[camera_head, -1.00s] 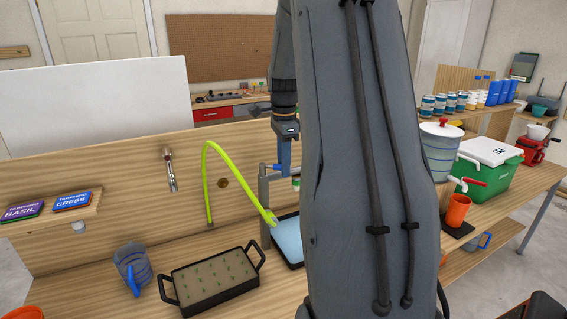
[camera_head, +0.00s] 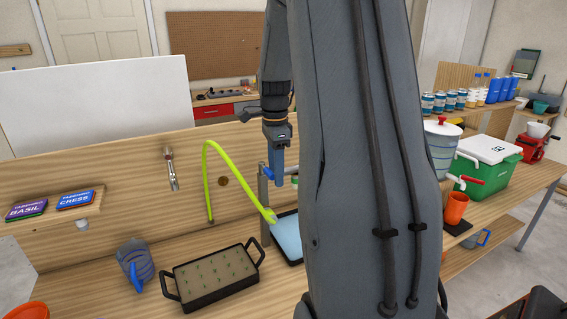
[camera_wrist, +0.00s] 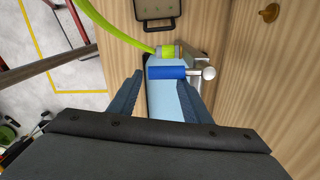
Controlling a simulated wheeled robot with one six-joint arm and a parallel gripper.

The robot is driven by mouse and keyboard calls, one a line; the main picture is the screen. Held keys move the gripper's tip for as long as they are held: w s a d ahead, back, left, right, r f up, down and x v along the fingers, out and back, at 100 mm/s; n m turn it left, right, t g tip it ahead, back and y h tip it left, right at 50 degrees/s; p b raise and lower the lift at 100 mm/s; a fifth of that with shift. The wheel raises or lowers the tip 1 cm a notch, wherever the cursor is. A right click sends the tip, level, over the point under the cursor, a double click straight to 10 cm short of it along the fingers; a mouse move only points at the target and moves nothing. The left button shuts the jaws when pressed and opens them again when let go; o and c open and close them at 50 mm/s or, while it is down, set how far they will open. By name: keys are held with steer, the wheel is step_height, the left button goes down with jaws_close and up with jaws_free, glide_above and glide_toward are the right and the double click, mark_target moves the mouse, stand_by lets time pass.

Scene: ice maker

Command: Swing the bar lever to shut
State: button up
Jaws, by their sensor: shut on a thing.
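The blue bar lever (camera_wrist: 167,72) lies crosswise on the metal valve in the wrist view, beside a pale round knob (camera_wrist: 208,73). In the head view its blue end (camera_head: 265,171) shows at the top of a grey post (camera_head: 264,210). My gripper (camera_head: 279,183) points down at the lever; its blue fingers cover part of it. The valve body is largely hidden in the head view.
A yellow-green hose (camera_head: 208,180) arches to the post. A light-blue tray (camera_head: 287,237) lies below the lever. A black-handled seedling tray (camera_head: 215,278) and a blue jug (camera_head: 134,262) stand left. My arm hides the bench's middle right.

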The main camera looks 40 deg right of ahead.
steer(key=shift+w+a+r, duration=0.15)
steer(key=shift+w+r, duration=0.1)
steer(key=shift+w, duration=0.3)
steer(key=r+p, duration=0.1)
steer(key=r, duration=0.1)
steer(key=r+p, duration=0.2)
steer(key=shift+w+a+r, duration=0.1)
steer(key=shift+a+r, duration=0.1)
steer(key=shift+s+d+r+p, duration=0.1)
steer(key=shift+r+p, duration=0.3)
steer(key=shift+r, duration=0.2)
steer(key=shift+s+d+r+p, duration=0.1)
steer(key=shift+r+p, duration=0.3)
steer(key=shift+r, duration=0.15)
